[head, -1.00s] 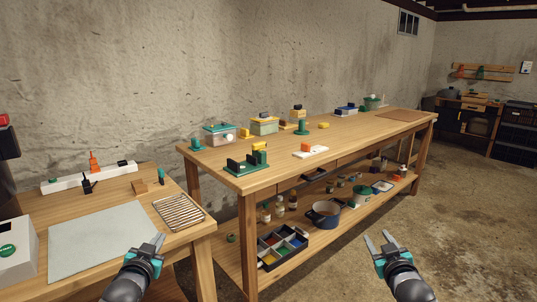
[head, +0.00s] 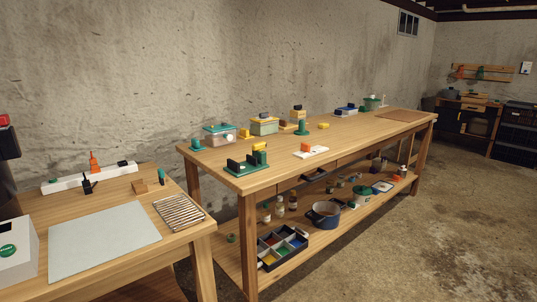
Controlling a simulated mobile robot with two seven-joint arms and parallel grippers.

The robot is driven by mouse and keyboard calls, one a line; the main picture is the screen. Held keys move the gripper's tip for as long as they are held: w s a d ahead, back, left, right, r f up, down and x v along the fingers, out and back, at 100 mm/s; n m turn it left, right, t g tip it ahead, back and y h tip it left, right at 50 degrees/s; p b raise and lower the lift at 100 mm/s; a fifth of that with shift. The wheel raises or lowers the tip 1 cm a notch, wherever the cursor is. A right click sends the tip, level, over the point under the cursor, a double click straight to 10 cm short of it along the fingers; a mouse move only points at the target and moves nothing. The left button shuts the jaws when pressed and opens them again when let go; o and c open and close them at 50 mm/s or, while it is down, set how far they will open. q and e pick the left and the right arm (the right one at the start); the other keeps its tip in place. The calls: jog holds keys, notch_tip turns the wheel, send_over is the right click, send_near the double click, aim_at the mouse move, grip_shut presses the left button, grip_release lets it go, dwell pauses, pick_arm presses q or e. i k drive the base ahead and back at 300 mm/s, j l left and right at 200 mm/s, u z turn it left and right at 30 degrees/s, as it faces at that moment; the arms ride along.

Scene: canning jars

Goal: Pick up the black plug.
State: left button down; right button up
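A small black upright object (head: 87,186), which looks like the black plug, stands on the left wooden table in front of a white strip (head: 70,181). A second small black piece (head: 123,163) sits on the right end of that strip, and an orange piece (head: 94,163) stands at its middle. At this size I cannot tell for certain which black piece is the plug. Neither of my grippers is in the head view, so I cannot see whether they hold anything.
On the left table lie a grey mat (head: 105,240), a slatted metal rack (head: 179,211), a wooden block (head: 139,186) and a white box with a green button (head: 17,248). A long workbench (head: 280,160) with jars, boxes and a lower shelf stands to the right. Floor at right is clear.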

aim_at(86, 187)
jog(key=u, duration=1.25)
